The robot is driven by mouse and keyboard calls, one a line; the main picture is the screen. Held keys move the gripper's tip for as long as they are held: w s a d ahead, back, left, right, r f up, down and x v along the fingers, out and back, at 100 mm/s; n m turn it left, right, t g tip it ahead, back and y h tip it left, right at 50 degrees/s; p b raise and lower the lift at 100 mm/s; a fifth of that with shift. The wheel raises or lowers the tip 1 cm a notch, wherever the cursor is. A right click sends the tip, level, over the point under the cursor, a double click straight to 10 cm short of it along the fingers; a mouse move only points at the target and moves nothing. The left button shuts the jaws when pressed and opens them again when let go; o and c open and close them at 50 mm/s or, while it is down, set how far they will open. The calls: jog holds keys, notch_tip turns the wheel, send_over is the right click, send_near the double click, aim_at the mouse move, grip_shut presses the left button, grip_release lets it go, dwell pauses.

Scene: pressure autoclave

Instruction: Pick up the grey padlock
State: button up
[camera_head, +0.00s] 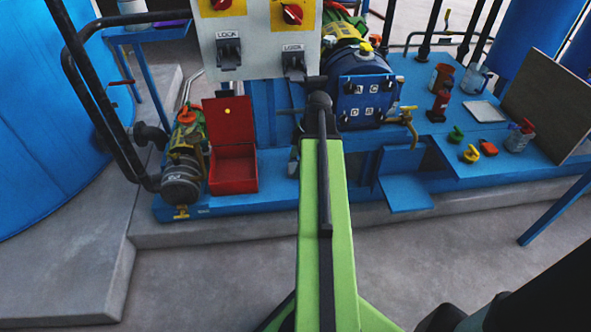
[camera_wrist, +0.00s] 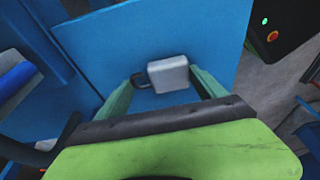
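The grey padlock (camera_wrist: 169,74) lies on a flat blue surface (camera_wrist: 208,36) in the wrist view, its dark shackle pointing left. My gripper (camera_wrist: 162,80) is open, with one green finger to the left and one to the right of the padlock in the picture. The padlock shows in the gap between the fingers, toward the fingertips. I cannot tell whether a finger touches it. In the head view my green arm reaches forward to the blue bench, and I can make out neither the padlock nor the fingertips there.
In the head view an open red box (camera_head: 233,170) stands left of my arm, below a grey switch panel (camera_head: 258,45). A blue autoclave vessel (camera_head: 367,100) and a brass tap (camera_head: 405,122) are close on the right. Yellow and red lockout pieces (camera_head: 470,154) lie further right.

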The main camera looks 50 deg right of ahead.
jog(key=c, duration=0.7)
jog(key=shift+c, duration=0.2)
jog(key=shift+r+p, duration=0.65)
jog(key=shift+p, duration=0.05)
jog(key=p+v, duration=0.3)
jog(key=p, duration=0.1)
jog(key=shift+w+a+r, duration=0.1)
jog(key=shift+a+r, duration=0.15)
jog(key=shift+r, duration=0.25)
jog(key=s+d+r+p, duration=0.2)
jog(key=s+r+p, duration=0.3)
jog(key=s, duration=0.6)
jog(key=shift+d+r+p, duration=0.3)
jog(key=shift+d+r, duration=0.1)
